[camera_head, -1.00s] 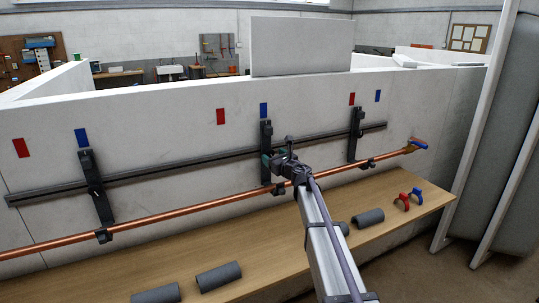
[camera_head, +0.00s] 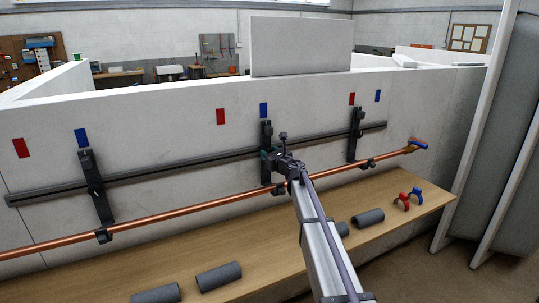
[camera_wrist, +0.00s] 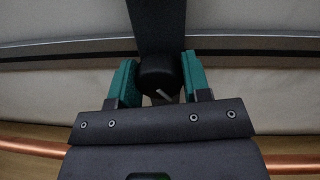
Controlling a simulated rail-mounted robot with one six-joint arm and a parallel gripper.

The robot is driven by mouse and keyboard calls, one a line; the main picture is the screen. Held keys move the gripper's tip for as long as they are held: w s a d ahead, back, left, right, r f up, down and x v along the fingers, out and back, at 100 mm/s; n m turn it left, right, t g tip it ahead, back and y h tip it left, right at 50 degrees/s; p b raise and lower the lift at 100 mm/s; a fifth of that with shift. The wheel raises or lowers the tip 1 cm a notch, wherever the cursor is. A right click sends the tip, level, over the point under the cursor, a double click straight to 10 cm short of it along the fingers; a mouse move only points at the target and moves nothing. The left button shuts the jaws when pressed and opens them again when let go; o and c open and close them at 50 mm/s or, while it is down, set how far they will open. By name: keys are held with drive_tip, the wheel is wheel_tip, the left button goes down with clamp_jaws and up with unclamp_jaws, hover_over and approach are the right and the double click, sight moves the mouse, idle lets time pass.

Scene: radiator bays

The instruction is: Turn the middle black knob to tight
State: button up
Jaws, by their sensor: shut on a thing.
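A copper pipe (camera_head: 190,217) runs below the dark rail (camera_head: 160,167). Similar brackets stand left (camera_head: 88,165) and right (camera_head: 355,125). Below, a wooden shelf (camera_head: 270,255) carries grey sleeves (camera_head: 219,276) and red and blue clips (camera_head: 404,200). Red and blue tags mark the wall.

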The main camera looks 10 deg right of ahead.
drive_tip(key=m, duration=0.3)
drive_tip(key=o, duration=0.9)
drive_tip(key=v, duration=1)
drive_tip(key=shift+s+d+f, duration=0.15)
drive_tip(key=shift+s, duration=0.25)
